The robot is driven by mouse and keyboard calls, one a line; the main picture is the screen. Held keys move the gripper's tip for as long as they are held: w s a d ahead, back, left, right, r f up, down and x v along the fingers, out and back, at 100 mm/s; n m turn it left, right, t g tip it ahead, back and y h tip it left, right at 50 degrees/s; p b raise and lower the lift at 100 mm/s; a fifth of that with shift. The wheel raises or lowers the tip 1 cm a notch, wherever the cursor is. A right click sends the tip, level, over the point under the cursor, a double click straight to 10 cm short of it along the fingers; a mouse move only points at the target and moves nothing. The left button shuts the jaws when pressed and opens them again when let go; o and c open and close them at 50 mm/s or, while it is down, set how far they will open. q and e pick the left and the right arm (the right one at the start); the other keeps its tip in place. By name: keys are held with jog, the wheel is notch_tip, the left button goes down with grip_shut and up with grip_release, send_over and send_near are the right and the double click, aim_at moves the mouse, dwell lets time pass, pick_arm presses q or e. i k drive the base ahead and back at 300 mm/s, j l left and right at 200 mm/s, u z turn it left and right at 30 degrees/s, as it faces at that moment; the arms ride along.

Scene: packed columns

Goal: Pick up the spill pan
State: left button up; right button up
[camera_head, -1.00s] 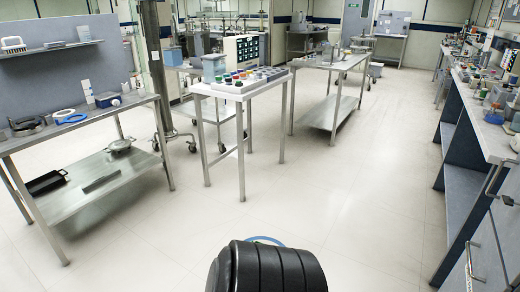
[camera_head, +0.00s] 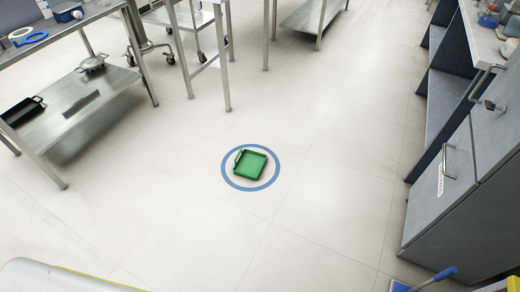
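The spill pan appears to be a shallow green square tray (camera_head: 250,167) with raised walls and a small handle at its left side. It lies flat on the floor inside a blue ring marking (camera_head: 227,175), near the middle of the view. It looks empty and nothing covers it. Neither of my grippers is in view, so their distance from the pan does not show.
A steel table with a lower shelf (camera_head: 95,100) stands at left, holding a black tray (camera_head: 22,110) and a lidded pot (camera_head: 92,64). Grey cabinets (camera_head: 460,185) line the right. A blue-handled tool (camera_head: 436,278) lies at bottom right. Floor around the pan is clear.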

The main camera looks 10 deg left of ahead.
aim_at(250, 164)
jog(key=l+u, duration=0.15)
jog(key=u, duration=0.3)
jog(key=i+j+z, duration=0.2)
jog(key=i+j, duration=0.65)
jog(key=i, duration=0.1)
